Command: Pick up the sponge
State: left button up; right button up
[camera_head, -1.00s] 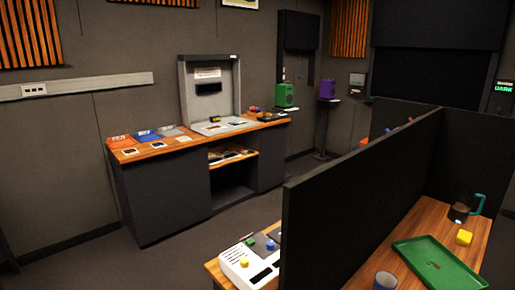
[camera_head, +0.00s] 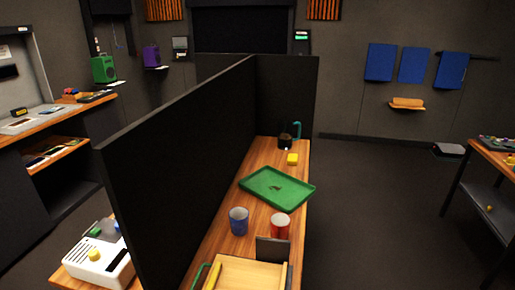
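Neither of my grippers is in view.
A blue cup (camera_head: 239,220), a red cup (camera_head: 280,226) and a light wooden board (camera_head: 248,273) stand nearer on the counter. The black partition (camera_head: 180,150) walls its left side. Open floor (camera_head: 375,205) lies to the right, before another table (camera_head: 495,160).

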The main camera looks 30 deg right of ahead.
aim_at(292, 160)
jog(key=z, duration=1.3)
